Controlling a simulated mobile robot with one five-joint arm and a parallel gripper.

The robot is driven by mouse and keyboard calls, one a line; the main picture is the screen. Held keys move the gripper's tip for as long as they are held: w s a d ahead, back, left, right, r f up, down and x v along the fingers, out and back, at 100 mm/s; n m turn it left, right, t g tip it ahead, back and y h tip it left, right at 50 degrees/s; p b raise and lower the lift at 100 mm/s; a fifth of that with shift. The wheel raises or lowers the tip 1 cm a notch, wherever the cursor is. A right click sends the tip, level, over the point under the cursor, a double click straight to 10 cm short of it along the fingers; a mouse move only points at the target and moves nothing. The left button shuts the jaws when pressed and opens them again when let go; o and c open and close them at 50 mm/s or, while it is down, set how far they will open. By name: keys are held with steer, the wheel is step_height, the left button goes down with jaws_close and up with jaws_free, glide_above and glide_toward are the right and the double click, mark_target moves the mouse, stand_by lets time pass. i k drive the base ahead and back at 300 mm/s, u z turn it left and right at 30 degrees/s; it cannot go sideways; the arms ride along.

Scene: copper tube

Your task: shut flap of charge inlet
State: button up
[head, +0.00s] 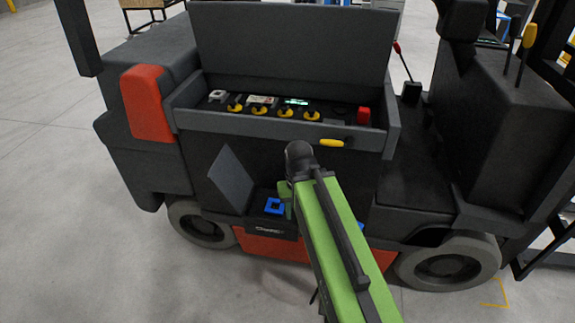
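The flap (231,180) is a dark grey square plate on the front of the forklift truck. It stands open, swung out to the left and tilted. The charge inlet (274,206) shows as a blue square frame just right of the flap, above a small white label (269,229) that seems to read "CHARGE". My green arm reaches up from the bottom and covers the truck front right of the inlet. My gripper cannot be made out; it seems hidden behind my arm. Whether anything touches the flap cannot be seen.
Above the inlet, an open compartment (187,122) holds yellow-capped parts, with its large lid (290,45) raised. A yellow handle (332,143) is on its front wall. Wheels (199,222) stand on either side. The floor (60,220) at left is clear.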

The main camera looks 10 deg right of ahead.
mark_target(228, 174)
steer(key=z, duration=2.95)
steer(key=k, duration=2.9)
steer(key=u, duration=1.7)
steer(key=i, duration=1.35)
steer(key=z, duration=0.1)
